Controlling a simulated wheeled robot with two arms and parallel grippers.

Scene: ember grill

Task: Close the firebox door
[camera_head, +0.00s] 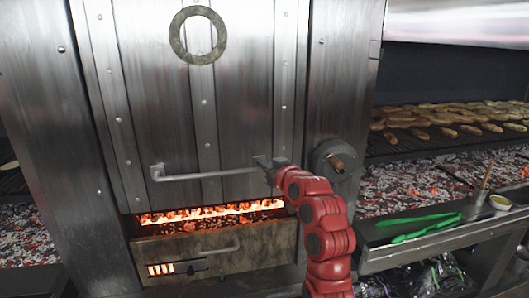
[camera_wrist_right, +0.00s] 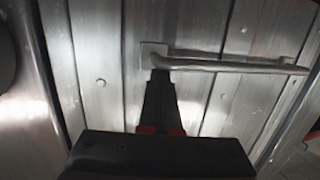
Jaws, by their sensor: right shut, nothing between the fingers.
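The firebox door (camera_head: 235,110) is a tall riveted steel panel with a ring on its upper part. Its lower edge stands above a gap where glowing embers (camera_head: 210,213) show. A horizontal bar handle (camera_head: 205,176) runs across the door low down; it also shows in the right wrist view (camera_wrist_right: 235,66). My right gripper (camera_head: 264,163) is shut and empty at the right end of this handle. In the right wrist view its fingertips (camera_wrist_right: 160,76) are at the bar's mount, just under the bar; contact cannot be told. My left gripper is not in view.
A lower ash drawer (camera_head: 270,254) with its own handle and a slotted vent sits below the opening. A round knob with a wooden grip (camera_head: 336,163) is right of the door. A steel ledge (camera_head: 375,262) holds green tongs (camera_head: 425,227); a grill with food lies behind.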

